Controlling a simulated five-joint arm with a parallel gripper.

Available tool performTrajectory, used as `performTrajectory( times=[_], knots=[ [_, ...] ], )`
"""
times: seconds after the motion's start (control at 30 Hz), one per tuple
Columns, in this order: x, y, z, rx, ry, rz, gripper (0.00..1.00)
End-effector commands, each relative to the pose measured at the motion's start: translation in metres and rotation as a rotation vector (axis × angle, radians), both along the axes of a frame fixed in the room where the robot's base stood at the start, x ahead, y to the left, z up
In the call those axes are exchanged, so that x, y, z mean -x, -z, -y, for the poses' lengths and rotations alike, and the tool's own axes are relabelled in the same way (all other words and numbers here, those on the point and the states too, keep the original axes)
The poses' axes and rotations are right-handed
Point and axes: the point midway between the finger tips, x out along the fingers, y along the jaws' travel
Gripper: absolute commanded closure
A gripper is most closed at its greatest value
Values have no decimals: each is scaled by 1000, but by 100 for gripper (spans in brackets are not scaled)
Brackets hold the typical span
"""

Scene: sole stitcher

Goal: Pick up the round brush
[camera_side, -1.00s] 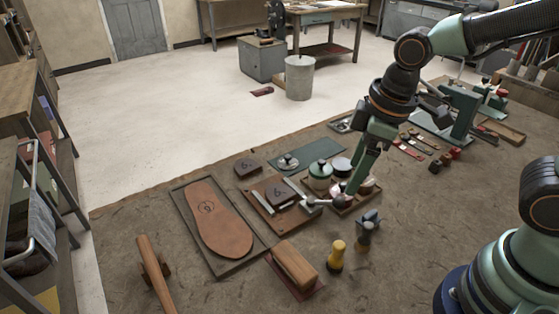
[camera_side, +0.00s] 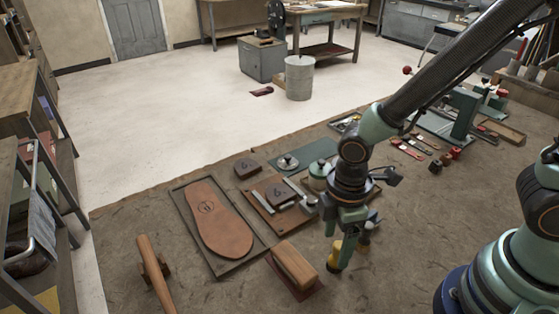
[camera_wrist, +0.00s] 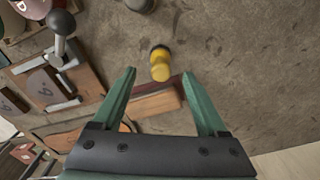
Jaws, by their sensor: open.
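A short yellow thing with a dark end (camera_side: 333,262), which I take for the round brush, stands on the brown work surface. My gripper (camera_side: 337,247) is over it and partly hides it in the side view. In the wrist view the yellow brush (camera_wrist: 160,66) shows between and just beyond my two green fingertips (camera_wrist: 159,73). The fingers are spread apart, with nothing held. I cannot tell how high the fingertips are above the surface.
A wooden block (camera_side: 295,264) on a dark red base lies close to the left of the brush. A dark blue-grey tool (camera_side: 372,217) stands just behind it. A leather sole (camera_side: 212,220) lies on a board farther left. The surface in front is clear.

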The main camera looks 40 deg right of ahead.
Motion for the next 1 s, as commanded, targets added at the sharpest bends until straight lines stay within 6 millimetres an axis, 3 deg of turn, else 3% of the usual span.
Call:
performTrajectory(
  times=[0.5, 0.87, 1.0],
  knots=[
    [3, 48, 7, 1, 1, -2, 24],
    [3, 53, 6, -1, 1, 1, 24],
    [3, 53, 6, -1, 1, 1, 78]
  ],
)
